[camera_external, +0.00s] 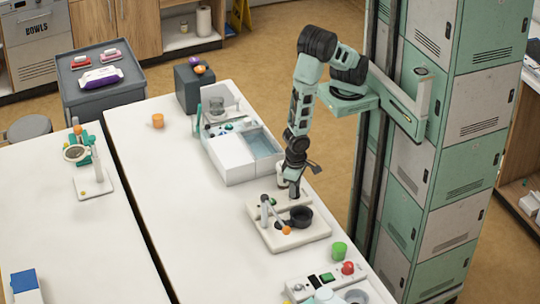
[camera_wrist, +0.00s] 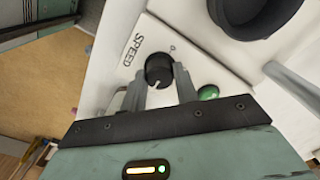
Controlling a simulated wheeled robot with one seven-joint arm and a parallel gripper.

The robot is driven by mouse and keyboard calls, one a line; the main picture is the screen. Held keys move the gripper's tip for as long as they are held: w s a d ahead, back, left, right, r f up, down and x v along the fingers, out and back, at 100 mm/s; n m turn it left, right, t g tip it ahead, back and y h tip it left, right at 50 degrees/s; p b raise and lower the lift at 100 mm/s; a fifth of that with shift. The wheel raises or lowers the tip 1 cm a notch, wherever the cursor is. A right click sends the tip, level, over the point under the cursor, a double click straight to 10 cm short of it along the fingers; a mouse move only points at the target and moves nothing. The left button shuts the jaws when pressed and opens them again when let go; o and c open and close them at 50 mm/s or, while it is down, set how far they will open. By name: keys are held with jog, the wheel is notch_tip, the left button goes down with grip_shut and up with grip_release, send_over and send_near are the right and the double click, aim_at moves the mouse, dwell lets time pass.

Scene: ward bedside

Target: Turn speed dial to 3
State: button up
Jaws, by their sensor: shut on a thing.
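The speed dial (camera_wrist: 159,68) is a round black knob on a white panel (camera_wrist: 125,68) marked "SPEED" in the wrist view. A pale pointer line shows on the knob's edge nearest my gripper. A small mark, perhaps a 0, is printed beyond the knob; no 3 can be read. My gripper (camera_wrist: 160,82) has one grey finger on each side of the dial and is shut on it. In the external view my gripper (camera_external: 290,188) reaches down to the back of the cream machine (camera_external: 262,238); the dial is hidden there.
A green button (camera_wrist: 208,93) lies close to the right finger. A black bowl (camera_external: 301,217) and an orange-tipped post (camera_external: 286,230) stand on the machine. A white bin unit (camera_external: 228,158) is just behind.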

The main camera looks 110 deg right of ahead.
dwell(0.3)
jog(key=o, duration=1)
jog(key=shift+r, duration=0.1)
notch_tip(320, 180, up, 17)
jog(key=shift+r+p, duration=0.1)
jog(key=shift+p, duration=0.45)
jog(key=s+n+b, duration=0.1)
jog(key=s+n, duration=0.3)
jog(key=n, duration=0.1)
jog(key=s+d+r+n+b, duration=0.1)
jog(key=s+n+b, duration=0.1)
jog(key=s+n, duration=0.3)
jog(key=s+d+r+n+b, duration=0.1)
jog(key=s+n+b, duration=0.1)
jog(key=s+n, duration=0.3)
jog(key=shift+d+r+n+y, duration=0.1)
jog(key=shift+n+y, duration=0.2)
jog(key=shift+n, duration=0.6)
